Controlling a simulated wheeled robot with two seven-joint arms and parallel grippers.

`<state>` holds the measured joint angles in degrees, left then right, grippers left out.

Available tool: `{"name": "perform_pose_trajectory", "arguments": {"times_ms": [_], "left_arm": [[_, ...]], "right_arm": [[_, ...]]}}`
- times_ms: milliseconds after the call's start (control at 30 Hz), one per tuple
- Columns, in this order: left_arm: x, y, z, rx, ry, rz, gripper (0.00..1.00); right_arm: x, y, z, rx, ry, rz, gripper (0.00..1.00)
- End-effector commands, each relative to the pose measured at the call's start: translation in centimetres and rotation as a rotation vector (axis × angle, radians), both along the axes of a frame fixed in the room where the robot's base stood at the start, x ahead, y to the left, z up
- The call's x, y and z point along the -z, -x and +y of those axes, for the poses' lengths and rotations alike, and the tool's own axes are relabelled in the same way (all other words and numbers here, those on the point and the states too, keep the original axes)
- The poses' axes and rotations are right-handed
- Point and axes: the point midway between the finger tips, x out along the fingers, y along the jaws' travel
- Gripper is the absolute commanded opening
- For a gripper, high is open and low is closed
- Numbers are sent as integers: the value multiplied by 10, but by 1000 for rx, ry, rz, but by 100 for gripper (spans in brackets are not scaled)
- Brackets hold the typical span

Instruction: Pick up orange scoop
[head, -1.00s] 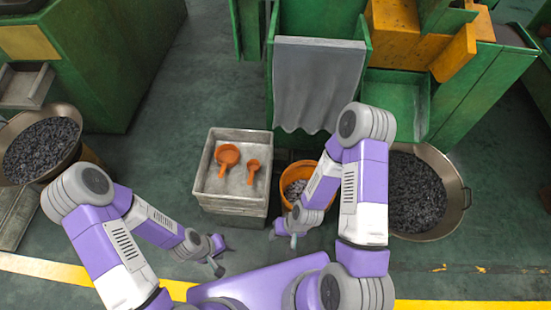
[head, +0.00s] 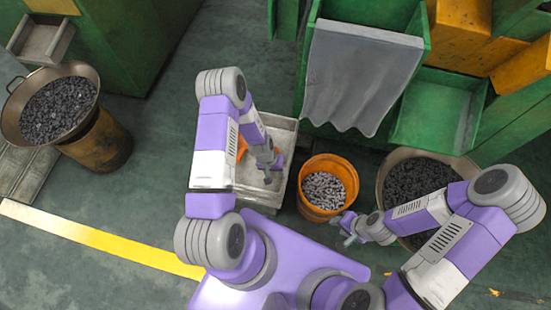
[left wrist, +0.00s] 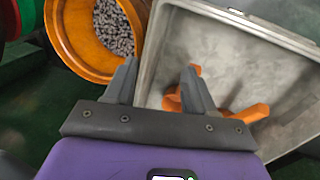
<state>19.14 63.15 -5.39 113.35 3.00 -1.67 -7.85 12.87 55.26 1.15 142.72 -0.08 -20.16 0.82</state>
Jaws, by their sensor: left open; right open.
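An orange scoop (head: 241,148) shows in the head view in a grey metal tray (head: 285,140), mostly hidden behind my left arm. In the left wrist view orange scoop parts (left wrist: 250,113) lie in the tray (left wrist: 235,45) behind and beside the right-hand finger; I cannot tell whether they belong to one scoop or two. My left gripper (head: 268,177) is over the tray. In the left wrist view it (left wrist: 160,78) is open and empty, its left finger near the tray's edge. My right gripper (head: 345,232) is open to the right, near the orange bucket.
An orange bucket (head: 310,207) with small grey metal pieces stands right of the tray. A large pan of dark pieces (head: 415,178) is at right, partly behind my right arm. Another pan (head: 55,105) stands far left. Green machines (head: 440,112) close off the back.

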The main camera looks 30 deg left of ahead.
Motion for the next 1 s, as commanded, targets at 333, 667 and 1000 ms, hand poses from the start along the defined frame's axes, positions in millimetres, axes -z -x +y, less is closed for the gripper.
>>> {"name": "perform_pose_trajectory", "arguments": {"times_ms": [333,667,1000], "left_arm": [[47,-47,72,-13,-61,3,55],[77,-51,67,-12,-62,2,55],[118,-56,57,-13,-62,2,55]], "right_arm": [[16,0,0,0,0,0,43],[27,0,0,0,0,-1,43],[44,0,0,0,0,-1,43]]}}
